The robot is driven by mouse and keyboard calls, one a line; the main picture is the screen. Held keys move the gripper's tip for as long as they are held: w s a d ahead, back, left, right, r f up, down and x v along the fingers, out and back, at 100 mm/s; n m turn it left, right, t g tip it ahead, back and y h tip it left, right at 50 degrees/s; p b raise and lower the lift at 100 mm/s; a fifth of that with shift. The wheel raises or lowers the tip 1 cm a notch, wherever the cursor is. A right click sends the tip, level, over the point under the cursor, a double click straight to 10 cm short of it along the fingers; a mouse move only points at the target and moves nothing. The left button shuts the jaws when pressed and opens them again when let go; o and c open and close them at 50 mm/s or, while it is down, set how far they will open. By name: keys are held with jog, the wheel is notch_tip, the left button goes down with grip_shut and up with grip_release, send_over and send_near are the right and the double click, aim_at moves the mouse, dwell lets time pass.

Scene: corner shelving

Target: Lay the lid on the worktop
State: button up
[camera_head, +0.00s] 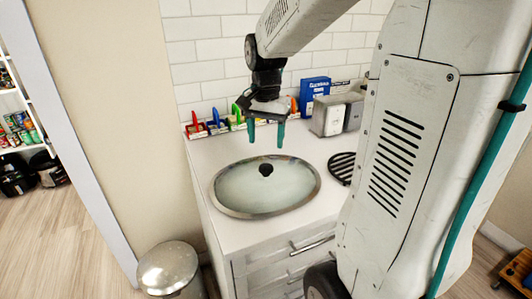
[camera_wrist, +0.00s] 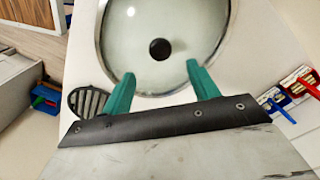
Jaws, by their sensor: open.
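An oval glass lid (camera_head: 245,195) with a metal rim and a black knob lies flat on the white worktop (camera_head: 205,156). In the wrist view the lid (camera_wrist: 125,45) fills the upper middle, with its black knob (camera_wrist: 160,49) just beyond my fingertips. My gripper (camera_head: 266,140) points down above the far side of the lid, with its two teal fingers apart and nothing between them. In the wrist view my gripper (camera_wrist: 161,77) is also spread and empty, and the knob looks clear of both fingers.
A black slatted trivet (camera_head: 342,168) lies right of the lid. A toaster (camera_head: 337,114), a blue box (camera_head: 314,91) and several coloured items (camera_head: 215,124) stand along the tiled wall. A metal bin (camera_head: 168,268) stands on the floor in front. Bare worktop surrounds the lid narrowly.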

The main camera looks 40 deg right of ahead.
jog(key=s+a+r+n, duration=0.6)
jog(key=s+a, duration=0.3)
jog(key=s+a+f+n, duration=0.1)
jog(key=s+a+n, duration=0.1)
jog(key=s, duration=0.3)
jog(key=s+a+f+n+t, duration=0.1)
jog(key=s+a+f+n, duration=0.1)
jog(key=s+a+n, duration=0.1)
jog(key=shift+s+a+f+n, duration=0.2)
jog(key=shift+s+n, duration=0.4)
jog(key=shift+s, duration=0.65)
